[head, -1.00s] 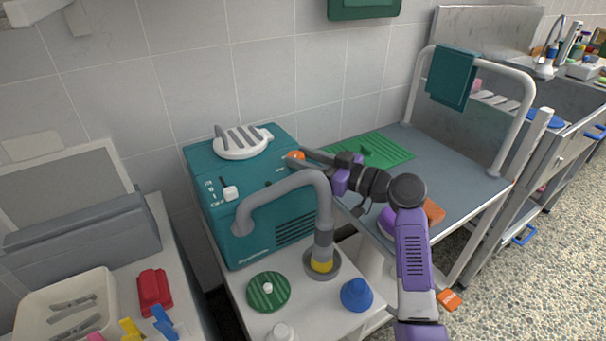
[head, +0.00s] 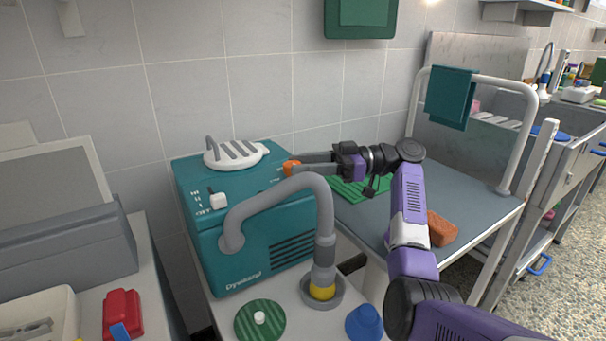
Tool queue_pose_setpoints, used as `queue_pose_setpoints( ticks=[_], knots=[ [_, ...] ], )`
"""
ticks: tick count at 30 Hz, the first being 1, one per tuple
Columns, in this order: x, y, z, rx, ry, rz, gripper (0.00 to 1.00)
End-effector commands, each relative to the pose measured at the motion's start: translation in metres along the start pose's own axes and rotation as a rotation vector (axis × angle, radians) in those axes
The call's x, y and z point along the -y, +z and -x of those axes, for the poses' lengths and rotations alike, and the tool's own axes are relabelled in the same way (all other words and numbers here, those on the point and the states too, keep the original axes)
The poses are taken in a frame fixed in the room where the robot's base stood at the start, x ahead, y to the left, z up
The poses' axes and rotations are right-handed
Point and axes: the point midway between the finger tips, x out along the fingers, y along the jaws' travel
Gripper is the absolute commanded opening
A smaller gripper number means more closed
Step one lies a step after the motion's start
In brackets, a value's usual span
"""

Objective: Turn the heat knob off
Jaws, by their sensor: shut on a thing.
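The teal dryer box (head: 270,228) stands on a white-topped cart, with a grey hose curving from its front. An orange knob (head: 290,168) sits on its top right edge. My gripper (head: 296,166) reaches in from the right and is shut on the orange knob, its fingers partly covering it. A white knob or slider (head: 218,201) is on the top left near printed marks. I cannot tell from the view which setting the orange knob points at.
The grey hose (head: 325,215) arches in front of the box, below my arm. A white vented cap (head: 236,154) tops the box. A green round lid (head: 260,319) and a blue cone (head: 364,323) lie in front. A grey table (head: 470,190) holds a green mat (head: 362,189) and an orange-brown block (head: 441,229).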

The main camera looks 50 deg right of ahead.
Motion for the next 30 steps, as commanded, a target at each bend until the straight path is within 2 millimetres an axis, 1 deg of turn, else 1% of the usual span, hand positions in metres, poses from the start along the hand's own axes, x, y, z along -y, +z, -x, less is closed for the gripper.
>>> queue_pose_setpoints(
  ticks=[1, 17, 18, 20, 21, 30],
  knots=[
    [-0.0013, 0.0023, 0.0013, 0.001, -0.006, -0.002, 0.00],
    [-0.0007, 0.0021, 0.0020, 0.002, -0.026, -0.003, 0.00],
    [-0.0007, 0.0021, 0.0020, 0.002, -0.026, -0.003, 0.46],
    [-0.0007, 0.0019, 0.0019, 0.002, -0.026, -0.003, 0.57],
    [-0.0007, 0.0017, 0.0018, 0.002, -0.026, -0.003, 0.59],
    [-0.0007, 0.0006, 0.0022, 0.001, -0.027, -0.001, 0.59]
  ],
)
